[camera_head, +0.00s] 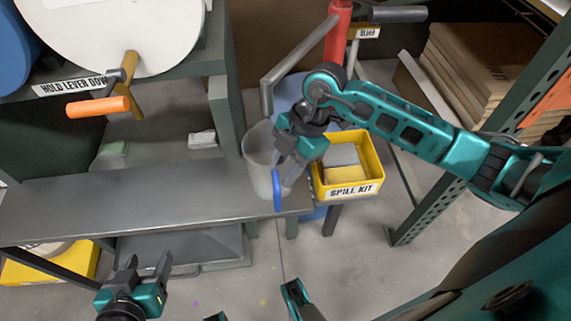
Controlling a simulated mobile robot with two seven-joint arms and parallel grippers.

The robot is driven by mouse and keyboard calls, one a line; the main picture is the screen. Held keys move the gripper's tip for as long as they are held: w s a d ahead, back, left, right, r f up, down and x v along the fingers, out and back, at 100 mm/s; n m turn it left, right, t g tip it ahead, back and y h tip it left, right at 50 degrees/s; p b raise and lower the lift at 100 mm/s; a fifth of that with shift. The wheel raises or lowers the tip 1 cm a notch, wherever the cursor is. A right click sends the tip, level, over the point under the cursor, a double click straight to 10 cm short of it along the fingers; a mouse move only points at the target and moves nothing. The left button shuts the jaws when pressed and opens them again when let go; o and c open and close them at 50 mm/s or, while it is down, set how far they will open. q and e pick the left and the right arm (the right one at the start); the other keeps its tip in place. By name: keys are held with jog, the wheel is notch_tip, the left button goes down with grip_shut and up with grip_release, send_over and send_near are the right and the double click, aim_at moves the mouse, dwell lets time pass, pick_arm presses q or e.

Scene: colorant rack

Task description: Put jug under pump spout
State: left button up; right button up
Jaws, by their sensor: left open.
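The jug (259,147) is a translucent grey vessel with a blue handle (278,192). It stands upright near the right end of the grey shelf (130,200). The pump spout (266,98) is a grey pipe that runs from the red pump (338,35) and bends down above the jug; its end looks over the jug's mouth, though exact alignment is unclear. My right gripper (285,172) is at the jug's handle side, its fingers pointing down at the blue handle. Whether they are closed on it is hard to see. My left gripper (146,266) is open and empty in front of the shelf.
A yellow spill kit bin (347,190) sits right of the jug, close to my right arm. A blue drum stands behind the jug. An orange-handled lever (98,107) is at upper left. A green perforated post (440,195) stands right. The floor in front is clear.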

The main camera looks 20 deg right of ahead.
jog(key=p+v, duration=0.1)
jog(key=v, duration=0.4)
jog(key=shift+r+p, duration=0.15)
jog(key=shift+p, duration=0.15)
jog(key=d, duration=0.8)
jog(key=w+d, duration=0.1)
jog(key=d, duration=0.3)
